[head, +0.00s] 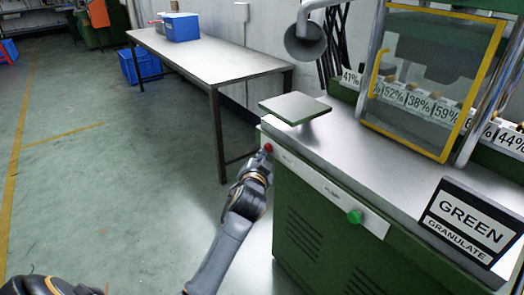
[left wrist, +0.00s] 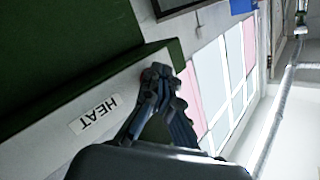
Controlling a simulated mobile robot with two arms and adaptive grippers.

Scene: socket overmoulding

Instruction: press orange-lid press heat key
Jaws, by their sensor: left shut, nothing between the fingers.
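A green press cabinet (head: 300,222) with a steel top stands at the right in the head view. A clear guard with a yellow-orange frame (head: 446,156) stands on it. A red key (head: 268,148) is at the left end of its pale front strip. A HEAT label (left wrist: 94,115) is on that strip in the left wrist view. My left gripper (head: 261,161) is shut and empty, with its fingertips at the red key. In the left wrist view the fingertips (left wrist: 160,74) overlap the key; whether they touch is unclear. My right gripper is not in view.
A green button (head: 354,217) is further right on the strip. A GREEN GRANULATE sign (head: 466,224) stands on the top, with percentage labels behind the guard. A long table (head: 215,62) with a blue box (head: 181,27) stands behind.

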